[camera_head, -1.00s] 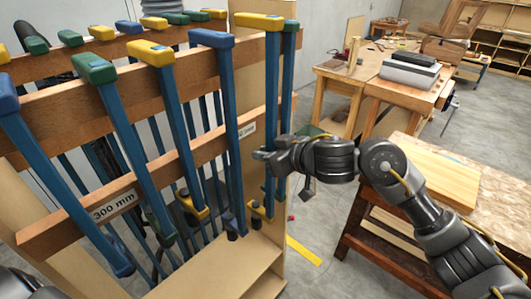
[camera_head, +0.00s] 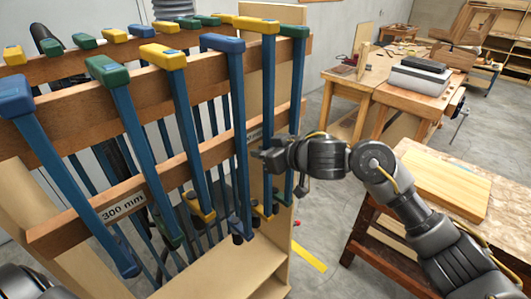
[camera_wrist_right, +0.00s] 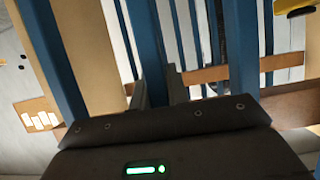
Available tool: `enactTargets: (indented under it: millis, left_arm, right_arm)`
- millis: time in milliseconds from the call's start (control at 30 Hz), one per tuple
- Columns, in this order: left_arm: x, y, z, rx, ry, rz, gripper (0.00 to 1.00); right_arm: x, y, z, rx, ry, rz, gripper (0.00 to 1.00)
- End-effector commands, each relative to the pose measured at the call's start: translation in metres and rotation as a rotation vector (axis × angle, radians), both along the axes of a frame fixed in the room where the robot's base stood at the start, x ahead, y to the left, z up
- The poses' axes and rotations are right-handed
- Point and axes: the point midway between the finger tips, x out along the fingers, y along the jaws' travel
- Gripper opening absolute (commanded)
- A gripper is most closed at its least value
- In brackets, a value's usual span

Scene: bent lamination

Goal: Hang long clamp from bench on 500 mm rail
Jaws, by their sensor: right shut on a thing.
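My right gripper (camera_head: 258,154) is shut on the blue bar of a yellow-headed long clamp (camera_head: 269,85), at mid-height. The yellow head (camera_head: 256,24) is at the top rail near the rack's right end; I cannot tell whether it bears on the rail. A yellow lower jaw (camera_head: 262,210) shows below the gripper. The right wrist view shows the two fingers (camera_wrist_right: 157,88) around a blue bar (camera_wrist_right: 149,35). A label (camera_head: 255,133) on the rack's right part is partly hidden and unreadable. My left gripper is out of view.
A blue-headed clamp (camera_head: 238,90) hangs close left of the held one, a green-headed clamp (camera_head: 298,80) close right. More clamps hang left above a "300 mm" label (camera_head: 122,207). A bench (camera_head: 435,180) with a board stands right; floor shows between.

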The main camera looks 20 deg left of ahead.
Motion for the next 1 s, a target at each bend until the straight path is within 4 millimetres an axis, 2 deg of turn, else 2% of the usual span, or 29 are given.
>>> enactTargets:
  millis: [600, 1000]
  left_arm:
    - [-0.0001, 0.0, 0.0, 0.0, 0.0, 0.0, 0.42]
    - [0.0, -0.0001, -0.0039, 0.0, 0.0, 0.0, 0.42]
  right_arm:
    - [0.0004, 0.0024, 0.0021, 0.004, -0.002, 0.001, 0.0]
    - [0.0003, 0.0019, -0.0068, 0.004, -0.001, 0.001, 0.0]
